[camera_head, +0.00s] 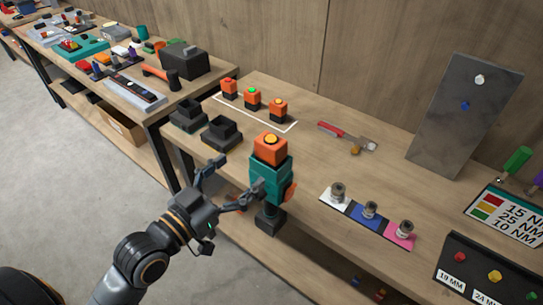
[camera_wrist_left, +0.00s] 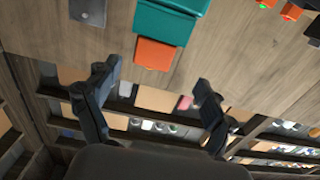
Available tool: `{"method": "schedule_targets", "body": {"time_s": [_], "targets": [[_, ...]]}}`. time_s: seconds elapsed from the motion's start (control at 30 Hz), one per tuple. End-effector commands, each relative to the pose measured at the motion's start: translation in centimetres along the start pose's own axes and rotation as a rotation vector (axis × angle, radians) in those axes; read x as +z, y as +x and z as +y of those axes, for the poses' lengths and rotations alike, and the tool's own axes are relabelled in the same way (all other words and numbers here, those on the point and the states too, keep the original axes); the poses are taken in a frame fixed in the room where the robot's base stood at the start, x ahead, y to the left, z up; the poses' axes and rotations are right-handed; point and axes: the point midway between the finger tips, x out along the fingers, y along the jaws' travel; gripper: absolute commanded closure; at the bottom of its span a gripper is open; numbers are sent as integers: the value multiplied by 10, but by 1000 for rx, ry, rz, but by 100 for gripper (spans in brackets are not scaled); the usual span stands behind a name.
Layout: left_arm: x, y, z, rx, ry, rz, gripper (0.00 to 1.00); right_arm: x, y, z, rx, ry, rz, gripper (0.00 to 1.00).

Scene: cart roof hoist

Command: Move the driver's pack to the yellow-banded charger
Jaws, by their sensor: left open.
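The teal driver (camera_head: 268,183) stands upright at the table's front edge in the head view, its black end down. Its orange pack (camera_head: 270,149) with a yellow button is on top. In the left wrist view, the driver's teal body (camera_wrist_left: 168,22) and an orange part (camera_wrist_left: 155,54) lie beyond the fingers. My left gripper (camera_head: 235,182) is open and empty, just left of the driver; contact cannot be told. Two black chargers (camera_head: 187,115) (camera_head: 221,133) stand behind it; no yellow band shows clearly on either. My right gripper is not in view.
Three orange packs (camera_head: 252,98) with differently coloured buttons stand inside a white outline. A red-handled tool (camera_head: 347,137) lies mid-table. Sockets on a coloured strip (camera_head: 369,214) are to the driver's right. A grey panel (camera_head: 465,115) stands farther right. The table centre is mostly clear.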

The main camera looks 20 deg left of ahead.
Motion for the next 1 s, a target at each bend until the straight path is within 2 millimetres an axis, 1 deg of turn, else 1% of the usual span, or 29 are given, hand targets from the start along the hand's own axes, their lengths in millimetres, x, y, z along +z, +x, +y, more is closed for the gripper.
{"method": "schedule_targets", "body": {"time_s": [0.17,0.2,0.23,0.3,0.4,0.57,0.67,0.83,0.9,1.0], "targets": [[0,26,0,0,-2,9,17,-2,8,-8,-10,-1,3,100],[-4,35,0,-2,-4,5,17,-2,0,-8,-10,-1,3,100],[-4,42,0,-2,-4,4,17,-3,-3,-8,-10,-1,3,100],[-4,56,0,-1,-3,3,17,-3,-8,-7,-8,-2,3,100],[-2,70,0,-2,-2,1,17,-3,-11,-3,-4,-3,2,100],[0,82,1,0,-2,-1,17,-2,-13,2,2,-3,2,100],[-1,90,2,-1,-3,-1,17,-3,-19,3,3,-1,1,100],[-2,116,9,0,-5,0,17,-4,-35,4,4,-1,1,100],[0,125,7,0,-1,-1,17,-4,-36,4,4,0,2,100],[2,132,8,1,-2,-1,17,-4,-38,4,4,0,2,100]]}}
